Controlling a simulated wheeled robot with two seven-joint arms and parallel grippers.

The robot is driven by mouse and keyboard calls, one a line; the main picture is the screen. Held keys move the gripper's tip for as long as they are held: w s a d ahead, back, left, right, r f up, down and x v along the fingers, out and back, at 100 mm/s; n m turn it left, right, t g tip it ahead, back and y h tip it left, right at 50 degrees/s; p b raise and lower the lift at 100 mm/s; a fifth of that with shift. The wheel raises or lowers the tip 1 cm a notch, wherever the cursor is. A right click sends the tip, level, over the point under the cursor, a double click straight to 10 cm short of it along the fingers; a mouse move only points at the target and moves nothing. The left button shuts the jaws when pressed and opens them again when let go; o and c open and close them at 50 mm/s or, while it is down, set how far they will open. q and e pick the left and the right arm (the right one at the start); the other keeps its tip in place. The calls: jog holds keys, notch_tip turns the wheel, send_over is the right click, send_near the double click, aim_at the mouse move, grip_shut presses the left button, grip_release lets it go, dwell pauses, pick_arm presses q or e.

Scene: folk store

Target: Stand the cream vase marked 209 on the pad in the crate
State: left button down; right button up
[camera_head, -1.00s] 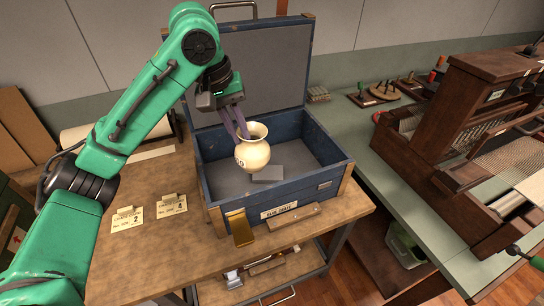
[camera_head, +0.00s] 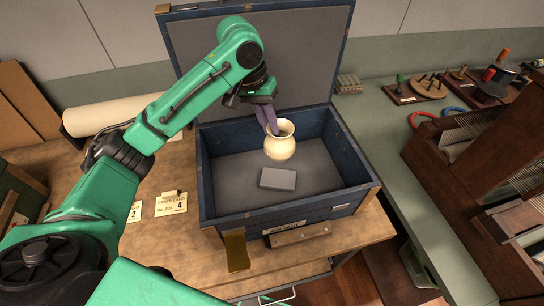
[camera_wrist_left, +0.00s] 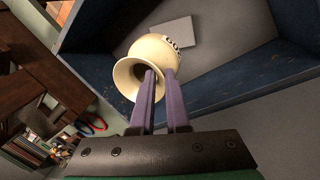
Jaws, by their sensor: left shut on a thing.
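The cream vase (camera_head: 281,146) is in my left gripper (camera_head: 271,122), over the inside of the blue crate (camera_head: 209,172). The gripper's purple fingers are shut on the vase's rim, and the vase hangs nearly upright. In the left wrist view the vase (camera_wrist_left: 150,54) shows dark digits on its side, only partly readable. The grey pad (camera_head: 277,179) lies on the crate floor, nearer the crate's front than the vase. It also shows past the vase in the left wrist view (camera_wrist_left: 174,31). My right gripper is not in view.
The crate's lid (camera_head: 262,55) stands open behind it. Tags (camera_head: 171,204) lie on the wooden bench (camera_head: 160,250) at left, and a paper roll (camera_head: 110,114) lies behind. A wooden loom (camera_head: 480,170) stands at the right on a green counter.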

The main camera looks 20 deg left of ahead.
aim_at(269, 137)
pick_arm(q)
notch_tip(269, 137, down, 5)
jog(key=shift+a+f, duration=0.1)
jog(key=shift+f, duration=0.05)
notch_tip(269, 137, down, 6)
jog(key=shift+s+r+p, duration=0.15)
jog(key=shift+r+p, duration=0.1)
jog(key=shift+p, duration=0.3)
jog(key=shift+f, duration=0.2)
jog(key=c, duration=0.9)
grip_release()
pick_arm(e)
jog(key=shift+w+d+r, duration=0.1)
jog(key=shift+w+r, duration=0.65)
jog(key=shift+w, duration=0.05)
pick_arm(q)
jog(key=shift+r, duration=0.1)
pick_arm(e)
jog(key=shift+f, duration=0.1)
pick_arm(q)
jog(key=b+v, duration=0.1)
jog(key=v, duration=1.1)
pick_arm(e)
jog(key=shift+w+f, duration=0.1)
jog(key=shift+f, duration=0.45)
